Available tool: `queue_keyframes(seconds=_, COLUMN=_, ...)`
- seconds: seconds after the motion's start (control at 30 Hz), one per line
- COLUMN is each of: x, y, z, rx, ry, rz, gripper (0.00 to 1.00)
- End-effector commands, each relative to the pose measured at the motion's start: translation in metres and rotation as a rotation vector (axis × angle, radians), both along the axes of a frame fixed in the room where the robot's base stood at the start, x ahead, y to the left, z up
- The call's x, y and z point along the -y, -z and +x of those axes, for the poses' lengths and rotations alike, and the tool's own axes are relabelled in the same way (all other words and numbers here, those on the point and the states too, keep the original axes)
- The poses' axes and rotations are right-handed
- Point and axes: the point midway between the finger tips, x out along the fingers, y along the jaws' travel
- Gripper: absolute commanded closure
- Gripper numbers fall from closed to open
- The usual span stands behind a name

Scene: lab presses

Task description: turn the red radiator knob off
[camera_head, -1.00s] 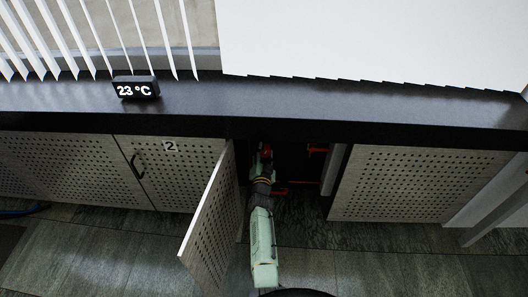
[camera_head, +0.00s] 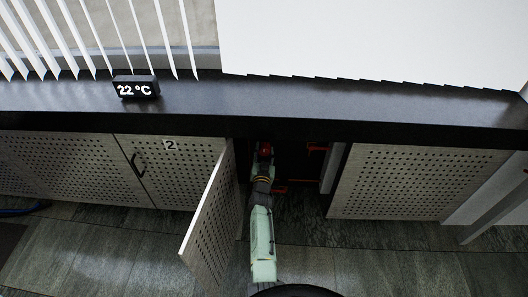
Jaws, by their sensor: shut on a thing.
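The red radiator knob (camera_head: 265,149) shows as a small red patch inside the dark opening under the black counter. My gripper (camera_head: 263,157) is at the knob, at the end of my pale green arm, and is shut on it. The fingers are small and dark in this view, and they hide part of the knob. A small black display (camera_head: 136,88) on the counter reads 22 °C.
A perforated door (camera_head: 208,215) stands open just left of my arm. Red pipes (camera_head: 318,148) show inside the opening to the right. Perforated panels (camera_head: 420,183) close the front on both sides. A black counter (camera_head: 330,105) overhangs the opening. The tiled floor (camera_head: 380,262) in front is clear.

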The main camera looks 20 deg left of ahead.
Motion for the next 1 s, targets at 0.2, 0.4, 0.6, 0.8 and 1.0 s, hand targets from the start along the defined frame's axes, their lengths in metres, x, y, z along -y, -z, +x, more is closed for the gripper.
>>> queue_keyframes(seconds=0.2, x=0.0, y=0.0, z=0.0, rx=0.001, ry=0.0, rz=-0.002, gripper=0.6)
queue_keyframes(seconds=0.4, x=0.0, y=0.0, z=0.0, rx=0.0, ry=0.0, rz=-0.001, gripper=0.47)
queue_keyframes(seconds=0.6, x=0.0, y=0.0, z=0.0, rx=0.0, ry=0.0, rz=-0.001, gripper=0.41)
queue_keyframes(seconds=0.8, x=0.0, y=0.0, z=-0.001, rx=0.0, ry=0.0, rz=0.0, gripper=0.41)
queue_keyframes(seconds=1.0, x=0.005, y=0.002, z=-0.021, rx=-0.001, ry=-0.002, rz=0.0, gripper=0.41)
